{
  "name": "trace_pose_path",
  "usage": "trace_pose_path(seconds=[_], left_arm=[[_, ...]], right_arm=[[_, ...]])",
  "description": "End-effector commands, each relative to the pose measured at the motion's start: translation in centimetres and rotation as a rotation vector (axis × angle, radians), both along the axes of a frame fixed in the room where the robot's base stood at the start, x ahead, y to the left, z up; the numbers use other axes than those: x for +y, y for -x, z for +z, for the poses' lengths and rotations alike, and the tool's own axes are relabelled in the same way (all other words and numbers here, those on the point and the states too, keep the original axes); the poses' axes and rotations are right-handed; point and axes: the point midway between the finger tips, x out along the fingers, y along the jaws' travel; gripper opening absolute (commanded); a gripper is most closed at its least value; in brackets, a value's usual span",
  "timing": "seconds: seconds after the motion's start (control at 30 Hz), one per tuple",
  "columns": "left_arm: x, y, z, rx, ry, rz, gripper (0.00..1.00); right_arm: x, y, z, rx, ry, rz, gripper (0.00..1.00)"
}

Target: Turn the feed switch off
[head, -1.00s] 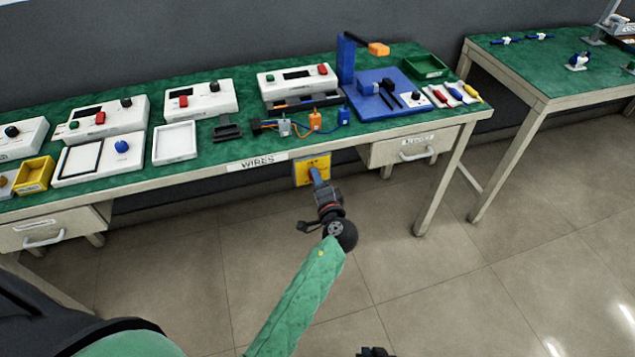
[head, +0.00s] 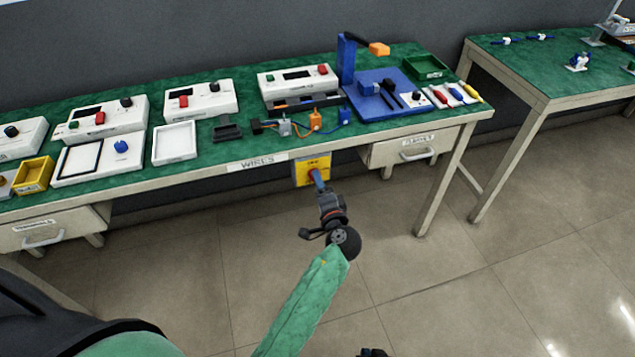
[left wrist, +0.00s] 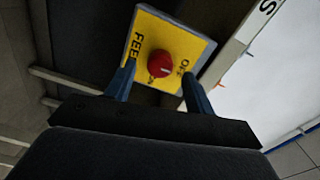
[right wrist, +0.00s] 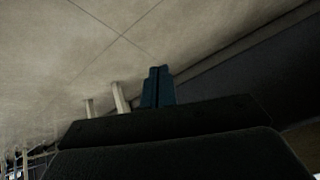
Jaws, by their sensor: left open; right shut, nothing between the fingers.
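The feed switch is a yellow plate (head: 312,167) with a red knob, hanging under the front edge of the bench. In the left wrist view the yellow plate (left wrist: 148,28) carries the lettering "FEE" and a round red knob (left wrist: 164,66) with a pale mark on it. My left gripper (left wrist: 157,84) is open, its two blue fingers on either side of the knob and a little short of it; I cannot tell whether they touch. In the head view the left gripper (head: 319,182) is just in front of the plate. My right gripper (right wrist: 158,86) is shut and empty, low over the floor.
The green bench (head: 215,165) above the switch holds white control boxes, a blue stand (head: 384,98) and small parts. A drawer (head: 408,149) is right of the switch, another (head: 52,229) far left. The floor in front is clear.

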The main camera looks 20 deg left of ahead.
Motion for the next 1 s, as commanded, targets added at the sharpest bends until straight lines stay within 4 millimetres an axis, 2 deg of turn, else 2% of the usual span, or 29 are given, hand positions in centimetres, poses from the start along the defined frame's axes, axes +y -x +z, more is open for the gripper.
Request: trace_pose_path(seconds=[0.2,0.4,1.0], left_arm=[[-2.0,2.9,-0.2,0.002,0.000,0.000,0.54],[-2.9,4.4,0.0,0.002,0.000,0.001,0.54],[-3.1,4.7,0.1,0.000,0.001,0.001,0.54]], right_arm=[[-0.1,0.5,-2.9,-0.011,0.001,-0.008,0.00],[-0.1,0.7,-4.2,-0.019,0.001,-0.012,0.00],[-0.3,0.5,-4.0,-0.026,0.001,-0.012,0.00]])
